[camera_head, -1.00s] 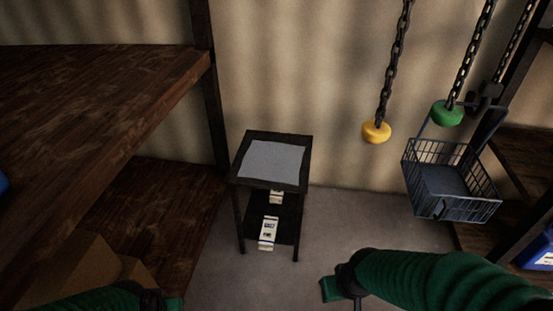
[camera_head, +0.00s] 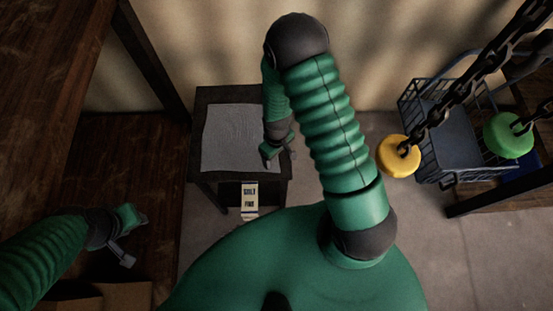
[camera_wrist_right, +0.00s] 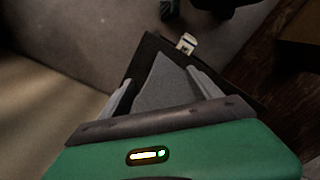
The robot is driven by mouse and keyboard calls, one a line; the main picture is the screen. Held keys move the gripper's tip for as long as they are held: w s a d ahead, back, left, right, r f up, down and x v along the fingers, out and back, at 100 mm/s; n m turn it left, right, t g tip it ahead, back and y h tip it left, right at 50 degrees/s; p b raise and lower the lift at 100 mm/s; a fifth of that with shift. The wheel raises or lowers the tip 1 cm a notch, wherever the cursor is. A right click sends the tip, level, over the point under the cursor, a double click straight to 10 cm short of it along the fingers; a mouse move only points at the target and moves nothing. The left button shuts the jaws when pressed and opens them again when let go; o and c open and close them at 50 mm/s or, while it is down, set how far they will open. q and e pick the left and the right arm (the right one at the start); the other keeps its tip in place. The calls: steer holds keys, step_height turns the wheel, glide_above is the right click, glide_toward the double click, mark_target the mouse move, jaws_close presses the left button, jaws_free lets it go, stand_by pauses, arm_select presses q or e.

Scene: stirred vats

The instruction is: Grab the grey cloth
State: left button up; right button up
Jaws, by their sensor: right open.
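The grey cloth (camera_head: 228,138) lies flat on the top of a small dark side table (camera_head: 203,96). My right gripper (camera_head: 280,158) is open over the cloth's right edge, pointing down. In the right wrist view the cloth (camera_wrist_right: 165,88) shows between the two spread fingers of my right gripper (camera_wrist_right: 160,92). I cannot tell whether the fingers touch it. My left gripper (camera_head: 134,240) is at the lower left, away from the cloth, with its fingers apart and empty.
A white labelled box (camera_head: 249,198) sits on the table's lower shelf. A yellow weight (camera_head: 398,156) and a green weight (camera_head: 508,135) hang on chains at right, by a wire basket (camera_head: 410,95). A wooden shelf (camera_head: 50,60) stands at left.

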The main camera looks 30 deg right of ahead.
steer(key=b, duration=0.5)
glide_above(277, 170)
steer(key=f, duration=0.6)
steer(key=shift+a, duration=0.3)
steer(key=shift+w+d+f+b, duration=0.1)
steer(key=shift+w+f+b, duration=0.1)
steer(key=shift+f+b, duration=0.85)
steer(key=shift+d+f, duration=0.15)
steer(key=shift+f, duration=0.3)
steer(key=shift+d, duration=0.1)
steer(key=shift+s, duration=0.15)
steer(key=shift+a+r, duration=0.1)
steer(key=shift+a, duration=0.1)
steer(key=c, duration=0.4)
steer(key=shift+d, duration=0.1)
steer(key=c, duration=0.5)
jaws_close()
